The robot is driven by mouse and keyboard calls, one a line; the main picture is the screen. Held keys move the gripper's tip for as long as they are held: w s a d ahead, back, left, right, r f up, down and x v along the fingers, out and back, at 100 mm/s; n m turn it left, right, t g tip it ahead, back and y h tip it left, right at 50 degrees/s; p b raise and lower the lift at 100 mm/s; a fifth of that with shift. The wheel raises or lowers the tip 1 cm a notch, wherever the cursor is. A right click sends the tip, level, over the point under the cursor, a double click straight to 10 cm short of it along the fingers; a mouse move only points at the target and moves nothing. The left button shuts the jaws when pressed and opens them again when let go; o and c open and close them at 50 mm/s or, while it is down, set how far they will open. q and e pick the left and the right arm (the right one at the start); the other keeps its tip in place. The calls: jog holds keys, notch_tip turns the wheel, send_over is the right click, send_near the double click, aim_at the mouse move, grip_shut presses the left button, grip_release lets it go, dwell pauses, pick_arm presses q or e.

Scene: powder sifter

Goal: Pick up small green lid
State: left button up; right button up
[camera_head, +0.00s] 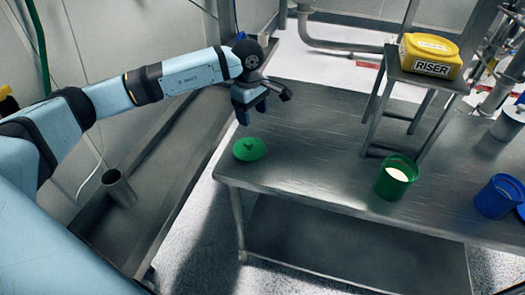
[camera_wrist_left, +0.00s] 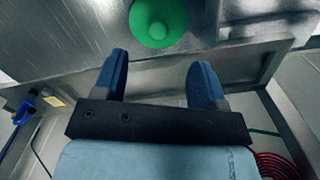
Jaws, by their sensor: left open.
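The small green lid (camera_head: 249,149) lies flat on the steel table near its left front corner, with its round knob facing up. It also shows in the left wrist view (camera_wrist_left: 158,22), at the top, beyond the fingertips and roughly between them. My left gripper (camera_head: 250,112) is open and empty, with its blue fingers spread. The fingers show in the left wrist view (camera_wrist_left: 158,72) with a clear gap between them. The gripper is above the table, behind the lid in the head view, and does not touch it. My right gripper is not in view.
A green container (camera_head: 395,178) holding white powder stands on the steel table (camera_head: 310,150). A blue container (camera_head: 497,196) is at the right. A small metal stand (camera_head: 424,80) carries a yellow RISER bag (camera_head: 431,55). The table around the lid is clear.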

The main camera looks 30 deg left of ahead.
aim_at(249, 142)
pick_arm(q)
jog(key=shift+y, duration=0.3)
jog(key=f, duration=0.5)
jog(key=a+f+p, duration=0.1)
jog(key=f, duration=0.2)
jog(key=shift+w, duration=0.25)
jog(key=f, duration=0.1)
jog(key=f+p, duration=0.1)
jog(key=f, duration=0.2)
jog(key=shift+s+a+f, duration=0.2)
jog(key=shift+a+f, duration=0.1)
jog(key=shift+f, duration=0.3)
jog(key=c, duration=1)
